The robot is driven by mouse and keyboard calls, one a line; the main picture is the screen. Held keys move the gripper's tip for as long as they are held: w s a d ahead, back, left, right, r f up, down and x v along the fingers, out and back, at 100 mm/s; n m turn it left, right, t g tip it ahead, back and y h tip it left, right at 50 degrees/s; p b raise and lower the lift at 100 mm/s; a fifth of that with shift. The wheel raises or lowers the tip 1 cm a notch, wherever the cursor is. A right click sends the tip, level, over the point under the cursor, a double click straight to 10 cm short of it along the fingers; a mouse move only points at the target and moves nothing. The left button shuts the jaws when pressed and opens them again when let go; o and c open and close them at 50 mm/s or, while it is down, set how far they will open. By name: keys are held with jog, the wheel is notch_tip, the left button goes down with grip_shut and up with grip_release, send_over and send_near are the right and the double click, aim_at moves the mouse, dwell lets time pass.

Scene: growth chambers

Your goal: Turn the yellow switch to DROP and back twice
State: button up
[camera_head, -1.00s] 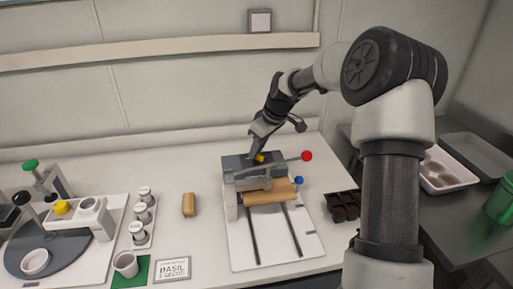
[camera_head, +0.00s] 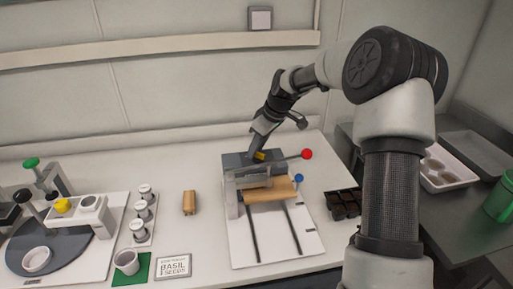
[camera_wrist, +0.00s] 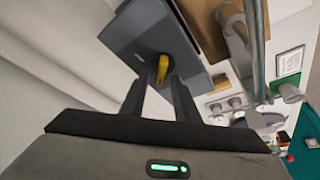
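The yellow switch (camera_head: 260,156) sits on the top of a dark grey box (camera_head: 236,160) at the back of the press-like machine. In the wrist view the yellow switch (camera_wrist: 162,69) stands up from the grey face, its lower part between my fingertips. My gripper (camera_wrist: 160,80) is open, with a finger on either side of the switch and a visible gap beside it. In the head view my gripper (camera_head: 257,148) comes down onto the box from above. Any DROP marking is too small or hidden to read.
A lever with a red knob (camera_head: 307,154) reaches right beside the switch, with a blue knob (camera_head: 299,178) below it. A tan roller (camera_head: 270,189) lies across the machine. A black cell tray (camera_head: 343,204) stands at right. The bench between the machine and the brown block (camera_head: 189,203) is clear.

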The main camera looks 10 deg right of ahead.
jog(key=v, duration=1.7)
jog(key=shift+r, duration=0.25)
